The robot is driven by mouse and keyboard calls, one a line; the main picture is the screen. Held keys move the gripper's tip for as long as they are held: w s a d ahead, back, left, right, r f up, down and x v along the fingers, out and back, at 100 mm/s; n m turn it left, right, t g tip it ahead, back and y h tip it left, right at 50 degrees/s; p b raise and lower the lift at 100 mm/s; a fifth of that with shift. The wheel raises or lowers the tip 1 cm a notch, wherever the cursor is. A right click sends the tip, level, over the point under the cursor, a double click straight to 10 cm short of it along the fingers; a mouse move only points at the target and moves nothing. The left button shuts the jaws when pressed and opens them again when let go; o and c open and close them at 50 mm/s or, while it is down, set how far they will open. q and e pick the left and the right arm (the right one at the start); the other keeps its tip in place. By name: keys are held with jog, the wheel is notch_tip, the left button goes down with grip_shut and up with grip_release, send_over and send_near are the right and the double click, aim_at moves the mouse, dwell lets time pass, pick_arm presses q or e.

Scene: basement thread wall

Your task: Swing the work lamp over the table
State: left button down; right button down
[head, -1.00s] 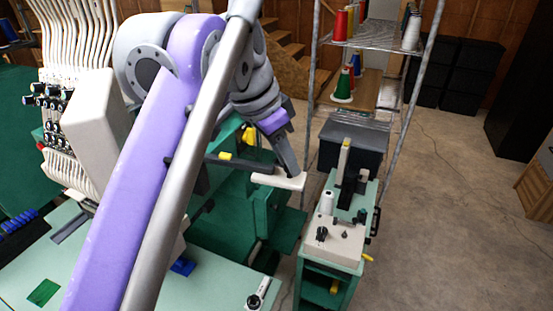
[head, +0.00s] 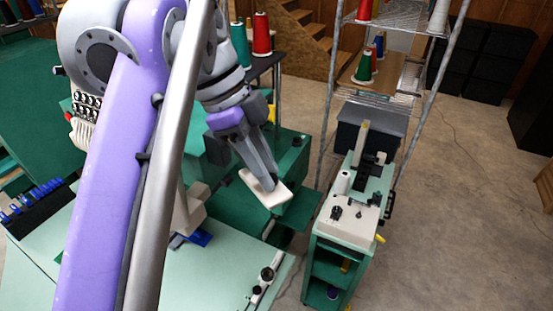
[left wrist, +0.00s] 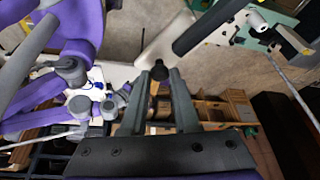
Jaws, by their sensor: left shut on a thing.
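The work lamp shows in the head view as a long off-white head (head: 274,197) at the tips of my left gripper (head: 262,178). In the left wrist view my left gripper (left wrist: 160,84) is shut on a small dark knob of the lamp, with the pale lamp head (left wrist: 166,38) just beyond the fingers. A dark bar (left wrist: 207,27) runs beside the head. In the head view my arm hides most of the lamp's support. The pale green table (head: 150,281) is at lower left, and the lamp head is near its far right corner. My right gripper is not in view.
A green machine cart (head: 337,242) stands right of the table. Behind it are a dark bin (head: 366,127) and a wire rack with thread cones (head: 363,67). A multi-needle machine (head: 88,105) is partly hidden at left. Open floor (head: 450,200) lies at right.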

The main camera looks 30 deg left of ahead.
pick_arm(q)
jog(key=shift+s+a, duration=0.1)
dwell(0.3)
jog(key=c, duration=0.7)
grip_release()
jog(key=shift+o, duration=0.2)
jog(key=shift+r, duration=0.15)
notch_tip(320, 180, up, 10)
